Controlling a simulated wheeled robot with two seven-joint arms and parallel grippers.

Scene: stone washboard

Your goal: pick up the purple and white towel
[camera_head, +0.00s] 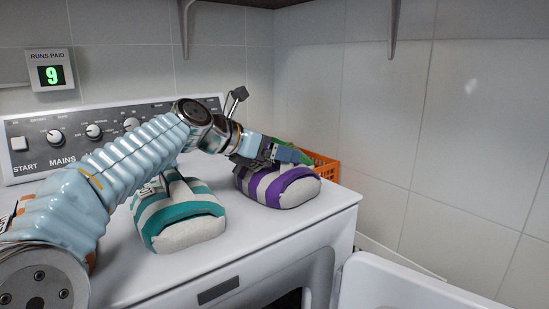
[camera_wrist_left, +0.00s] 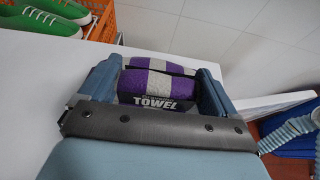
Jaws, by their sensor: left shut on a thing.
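The purple and white towel (camera_head: 283,187) is a rolled, striped bundle on the white washer top, near its right edge. My left gripper (camera_head: 272,155) reaches down over it from the left. In the left wrist view, the towel (camera_wrist_left: 160,80) with its dark "TOWEL" label sits between the two blue fingers of my left gripper (camera_wrist_left: 158,90). The fingers are shut on its two sides. The towel appears to rest on the washer top, though its underside is hard to see. My right gripper is not in view.
A teal and white towel (camera_head: 182,217) lies left of the purple one. An orange crate (camera_head: 326,166) stands behind; green shoes (camera_wrist_left: 50,18) show in the left wrist view. The washer's control panel (camera_head: 60,140) runs along the back. A white basin (camera_head: 400,285) is lower right.

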